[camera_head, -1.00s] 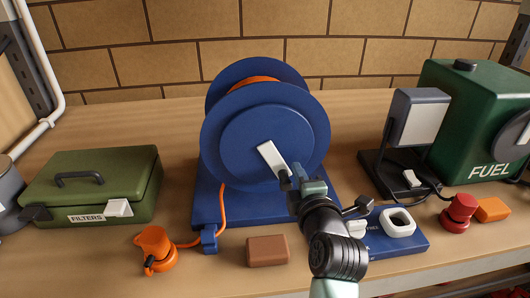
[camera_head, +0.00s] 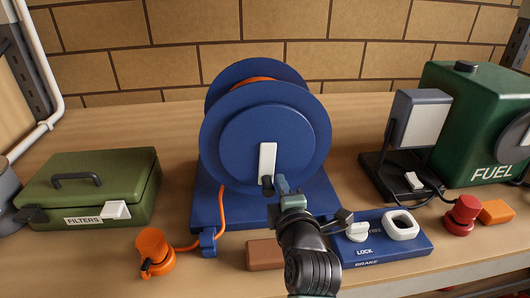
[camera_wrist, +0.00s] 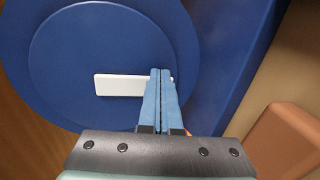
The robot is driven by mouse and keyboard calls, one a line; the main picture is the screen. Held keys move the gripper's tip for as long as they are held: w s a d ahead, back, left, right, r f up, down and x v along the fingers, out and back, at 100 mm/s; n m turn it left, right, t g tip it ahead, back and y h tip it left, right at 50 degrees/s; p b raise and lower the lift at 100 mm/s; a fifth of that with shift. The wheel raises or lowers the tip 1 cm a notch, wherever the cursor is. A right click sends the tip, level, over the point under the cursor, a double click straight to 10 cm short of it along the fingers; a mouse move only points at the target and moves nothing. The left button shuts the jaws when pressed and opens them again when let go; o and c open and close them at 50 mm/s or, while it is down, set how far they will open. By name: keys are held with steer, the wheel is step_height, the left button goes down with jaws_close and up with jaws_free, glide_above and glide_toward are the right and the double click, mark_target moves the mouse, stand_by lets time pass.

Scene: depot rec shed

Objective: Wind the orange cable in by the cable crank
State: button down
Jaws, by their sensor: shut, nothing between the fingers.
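The blue cable reel (camera_head: 240,130) stands on a blue base. Its white cable crank (camera_head: 268,160) points straight down, with a dark handle (camera_head: 267,186) at its lower end. The crank's white arm also shows in the wrist view (camera_wrist: 120,85). The orange cable (camera_head: 221,210) runs down from the drum through a blue guide (camera_head: 208,241) to an orange plug (camera_head: 153,250) on the bench. My gripper (camera_head: 283,184) is shut and empty, close at the right of the handle; I cannot tell if they touch. In the wrist view its fingertips (camera_wrist: 165,72) overlap the crank's end.
A brake panel (camera_head: 378,250) marked LOCK, with a white knob (camera_head: 357,231), lies right of my arm. A brown block (camera_head: 262,254) lies in front of the reel. A green FILTERS box (camera_head: 90,190) is left; a green FUEL tank (camera_head: 465,120) is right.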

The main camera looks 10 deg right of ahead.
steer(key=shift+a+f, duration=0.2)
steer(key=shift+a, duration=0.9)
steer(key=shift+a+r+p, duration=0.15)
steer(key=shift+a+p, duration=0.4)
steer(key=shift+a, duration=0.5)
steer(key=shift+a+r+p, duration=0.5)
steer(key=shift+a+p, duration=0.2)
steer(key=shift+a, duration=0.15)
steer(key=shift+a+f, duration=0.1)
steer(key=shift+a, duration=0.1)
